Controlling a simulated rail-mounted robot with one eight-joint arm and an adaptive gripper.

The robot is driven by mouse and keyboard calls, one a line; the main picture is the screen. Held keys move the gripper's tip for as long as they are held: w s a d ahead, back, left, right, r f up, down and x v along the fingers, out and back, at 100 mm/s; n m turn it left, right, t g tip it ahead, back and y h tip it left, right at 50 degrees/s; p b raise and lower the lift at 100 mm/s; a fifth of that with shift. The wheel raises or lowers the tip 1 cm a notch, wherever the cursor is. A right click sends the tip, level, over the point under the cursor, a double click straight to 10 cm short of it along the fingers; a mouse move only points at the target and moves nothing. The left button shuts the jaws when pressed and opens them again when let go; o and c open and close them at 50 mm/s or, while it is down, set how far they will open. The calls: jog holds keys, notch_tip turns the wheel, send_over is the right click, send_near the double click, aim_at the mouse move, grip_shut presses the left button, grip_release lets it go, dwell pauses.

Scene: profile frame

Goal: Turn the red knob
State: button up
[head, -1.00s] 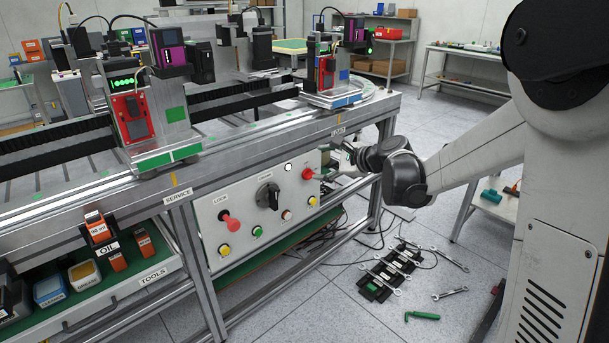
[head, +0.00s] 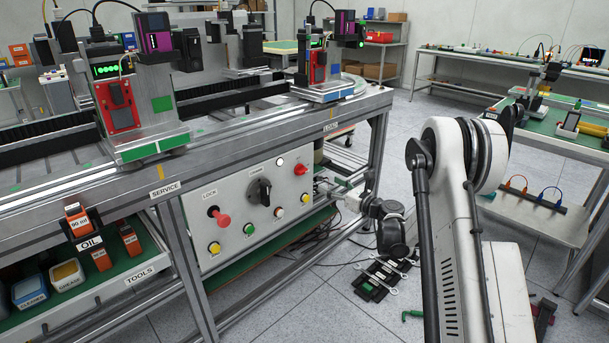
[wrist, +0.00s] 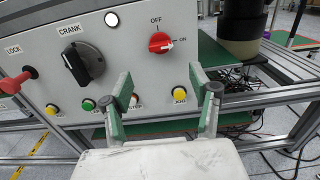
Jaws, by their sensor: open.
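The red knob (wrist: 160,43) is a round dial with a white mark on its right side, between the labels OFF above and ON at the right. It also shows at the right end of the control panel in the head view (head: 301,169). My gripper (wrist: 167,93) is open and empty, its two green-padded fingers spread wide. In the wrist view the fingertips lie below the knob, one on each side of it, and do not touch it. In the head view my gripper (head: 328,189) is just right of the panel, small and partly unclear.
The panel also bears a black crank switch (wrist: 84,62), a red lock knob (wrist: 15,82), and several small buttons, including a yellow one (wrist: 180,94) near the right finger. A dark cylinder (wrist: 243,30) stands right of the panel. Tools (head: 380,278) lie on the floor.

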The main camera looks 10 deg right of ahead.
aim_at(305, 171)
jog(key=b+x, duration=0.3)
jog(key=x, duration=1)
jog(key=shift+w+a+b, duration=0.2)
jog(key=shift+w+b, duration=0.1)
jog(key=shift+c, duration=0.5)
jog(key=c, duration=1)
jog(key=shift+c, duration=0.2)
